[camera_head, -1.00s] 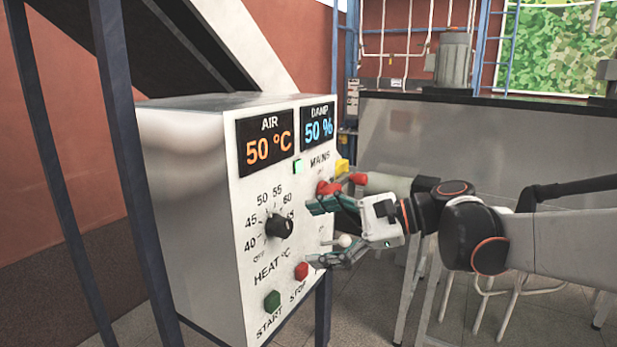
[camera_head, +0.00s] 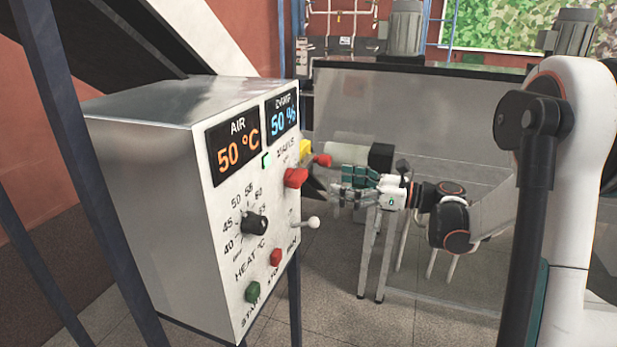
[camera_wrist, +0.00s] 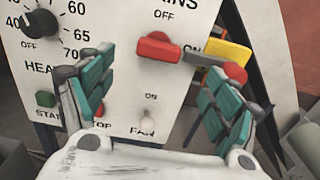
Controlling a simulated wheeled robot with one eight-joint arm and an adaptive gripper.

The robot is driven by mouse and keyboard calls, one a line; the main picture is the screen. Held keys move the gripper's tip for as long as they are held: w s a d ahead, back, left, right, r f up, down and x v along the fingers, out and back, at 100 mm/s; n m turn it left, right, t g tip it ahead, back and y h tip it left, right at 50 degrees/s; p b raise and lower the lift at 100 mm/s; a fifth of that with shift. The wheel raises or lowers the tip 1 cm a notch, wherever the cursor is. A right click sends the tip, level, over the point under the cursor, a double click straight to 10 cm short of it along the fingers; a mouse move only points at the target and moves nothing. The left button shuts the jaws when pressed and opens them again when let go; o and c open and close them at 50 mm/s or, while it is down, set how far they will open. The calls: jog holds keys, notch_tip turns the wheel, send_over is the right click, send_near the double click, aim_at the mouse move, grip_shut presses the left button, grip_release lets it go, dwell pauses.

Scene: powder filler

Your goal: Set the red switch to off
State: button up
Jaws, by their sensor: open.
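The red switch (camera_head: 296,177) is on the front of the control box, under the MAINS label. In the wrist view its red body (camera_wrist: 158,47) sits below OFF. My gripper (camera_head: 335,190) is open and empty, to the right of the switch and apart from the panel. In the wrist view its teal fingers (camera_wrist: 158,82) are spread wide, with the red body above the gap.
A white FAN lever (camera_head: 312,222) sticks out below the switch. The HEAT dial (camera_head: 254,223), green START button (camera_head: 252,291) and red STOP button (camera_head: 276,257) are on the same panel.

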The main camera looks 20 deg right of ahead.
aim_at(304, 177)
jog(key=x, duration=0.9)
jog(key=c, duration=1)
